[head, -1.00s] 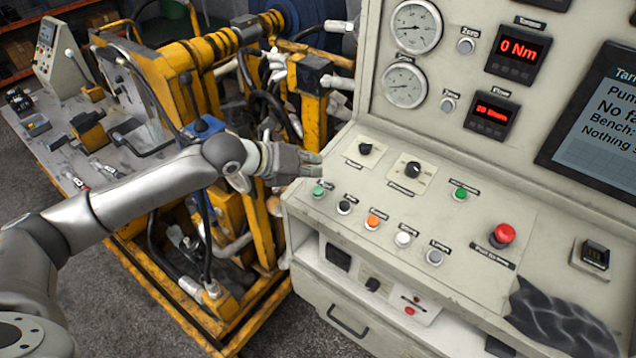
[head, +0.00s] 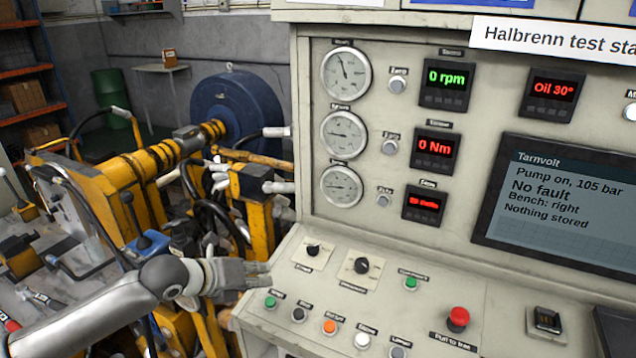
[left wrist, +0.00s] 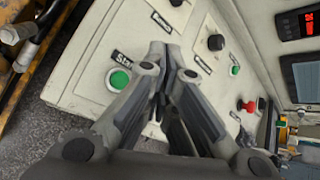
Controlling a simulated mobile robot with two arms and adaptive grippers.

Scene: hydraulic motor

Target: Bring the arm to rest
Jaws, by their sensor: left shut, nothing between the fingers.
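My left arm (head: 105,312) comes in from the lower left in the head view. Its gripper (head: 262,274) is by the left edge of the console's sloped control panel (head: 470,320), close to the green button (head: 270,302). In the left wrist view the gripper's fingers (left wrist: 165,50) are together with nothing between them, and the green button (left wrist: 119,79) is just left of them. Whether the fingertips touch the panel I cannot tell.
The console carries gauges (head: 346,74), a red mushroom button (head: 457,318) and a screen (head: 560,200) reading "Pump on, 105 bar", "No fault". The yellow hydraulic rig (head: 150,165) stands left of the console, with a blue motor housing (head: 235,112) behind.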

